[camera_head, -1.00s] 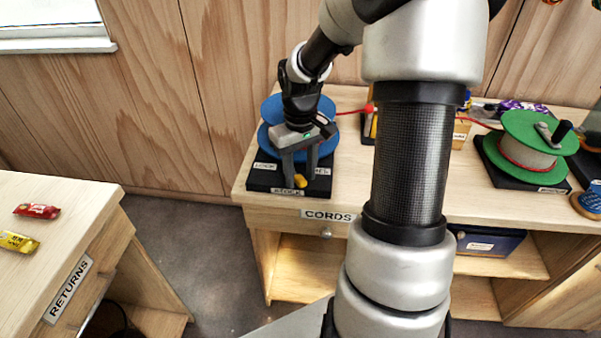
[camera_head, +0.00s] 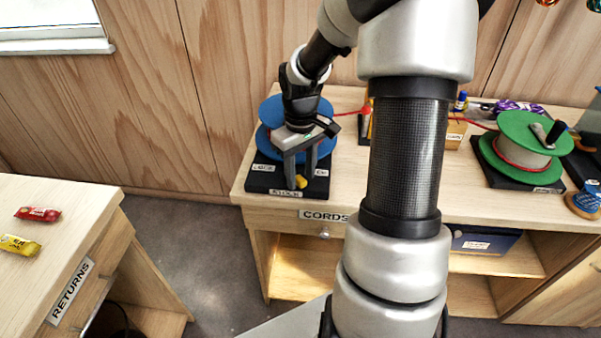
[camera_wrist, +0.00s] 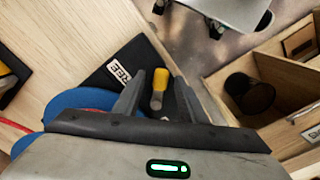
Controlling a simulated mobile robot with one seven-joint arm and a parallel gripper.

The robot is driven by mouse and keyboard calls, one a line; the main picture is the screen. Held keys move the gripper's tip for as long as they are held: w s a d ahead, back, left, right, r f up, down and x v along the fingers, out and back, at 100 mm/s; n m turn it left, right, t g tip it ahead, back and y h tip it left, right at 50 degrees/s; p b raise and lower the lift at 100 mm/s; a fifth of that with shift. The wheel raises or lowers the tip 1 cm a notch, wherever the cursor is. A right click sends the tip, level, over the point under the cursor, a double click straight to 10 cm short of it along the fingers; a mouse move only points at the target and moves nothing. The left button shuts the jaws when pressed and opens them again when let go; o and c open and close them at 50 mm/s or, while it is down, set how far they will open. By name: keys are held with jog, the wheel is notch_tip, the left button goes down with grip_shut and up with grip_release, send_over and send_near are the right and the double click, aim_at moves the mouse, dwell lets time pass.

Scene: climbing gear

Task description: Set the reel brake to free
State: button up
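The blue reel (camera_head: 270,110) stands on a black base (camera_head: 262,181) at the left end of the bench. The brake lever's yellow tip (camera_head: 301,182) is at the front of the base. In the wrist view the lever (camera_wrist: 160,80) lies between my finger ends, with the FREE label (camera_wrist: 119,70) to its left. A LOCK label (camera_head: 264,168) is on the base's left in the head view. My gripper (camera_head: 300,182) points down over the base, its fingers apart on either side of the lever. I cannot tell whether either finger touches it. The gripper hides part of the reel.
A green reel (camera_head: 525,135) with a crank stands farther right on the bench, a red cord (camera_head: 482,124) running from it. The CORDS drawer (camera_head: 285,217) is below the blue reel. A RETURNS table (camera_head: 60,205) with two wrapped bars stands at the left.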

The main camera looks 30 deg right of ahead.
aim_at(301, 179)
jog(key=shift+r, duration=0.1)
notch_tip(301, 179, up, 17)
jog(key=p, duration=0.2)
jog(key=shift+p, duration=0.4)
jog(key=shift+r, duration=0.1)
